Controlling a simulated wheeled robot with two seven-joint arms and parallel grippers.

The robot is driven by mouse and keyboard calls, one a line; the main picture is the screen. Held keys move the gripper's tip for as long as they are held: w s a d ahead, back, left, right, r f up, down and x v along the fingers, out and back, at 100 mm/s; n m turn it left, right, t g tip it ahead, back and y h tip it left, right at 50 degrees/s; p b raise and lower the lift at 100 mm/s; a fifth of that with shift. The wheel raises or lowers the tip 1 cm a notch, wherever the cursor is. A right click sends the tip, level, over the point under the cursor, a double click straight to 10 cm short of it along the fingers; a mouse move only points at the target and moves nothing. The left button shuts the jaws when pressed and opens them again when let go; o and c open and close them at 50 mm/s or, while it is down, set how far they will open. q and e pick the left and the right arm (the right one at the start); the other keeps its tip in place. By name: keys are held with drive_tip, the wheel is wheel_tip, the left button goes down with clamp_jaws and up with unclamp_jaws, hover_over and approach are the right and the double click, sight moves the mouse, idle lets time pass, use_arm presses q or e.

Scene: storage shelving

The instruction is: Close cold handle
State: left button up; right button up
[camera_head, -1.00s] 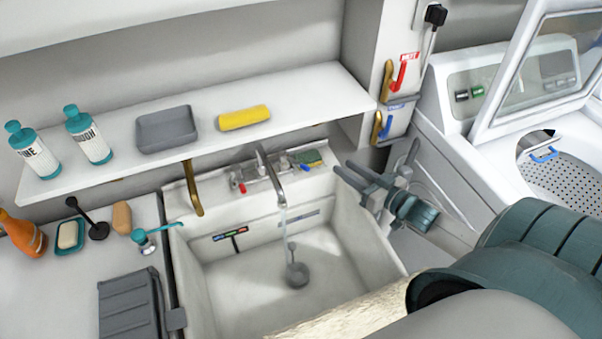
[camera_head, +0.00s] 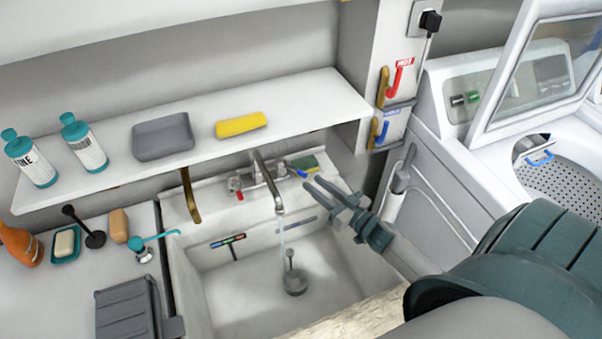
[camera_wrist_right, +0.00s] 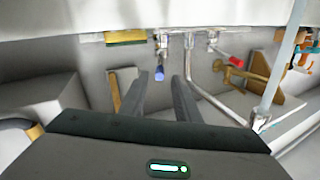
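The cold handle (camera_head: 299,173) is a small blue-tipped lever at the right of the tap, by the sink's back edge. It shows in the right wrist view (camera_wrist_right: 159,73) just beyond and between my finger tips. The red-tipped handle (camera_head: 239,196) is on the tap's left. The metal spout (camera_head: 268,180) curves forward, and a thin water stream (camera_head: 283,232) falls from it into the sink (camera_head: 225,290). My right gripper (camera_head: 313,182) is over the sink's back right corner, close to the cold handle. Its fingers are apart with nothing between them. My left gripper is out of view.
A white shelf (camera_head: 290,105) overhangs the tap. Hooks (camera_head: 383,130) hang on the wall at right, beside a white washing machine (camera_head: 440,75). The sink basin is open below.

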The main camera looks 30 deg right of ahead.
sight(301, 172)
drive_tip(key=w, duration=0.2)
drive_tip(key=w+p, duration=0.1)
drive_tip(key=w+a, duration=0.1)
drive_tip(key=w, duration=0.1)
drive_tip(key=shift+w+r, duration=0.1)
drive_tip(key=shift+w, duration=0.2)
drive_tip(key=shift+w+a+p, duration=0.15)
drive_tip(key=shift+w+p, duration=0.15)
drive_tip(key=shift+w, duration=0.35)
clamp_jaws()
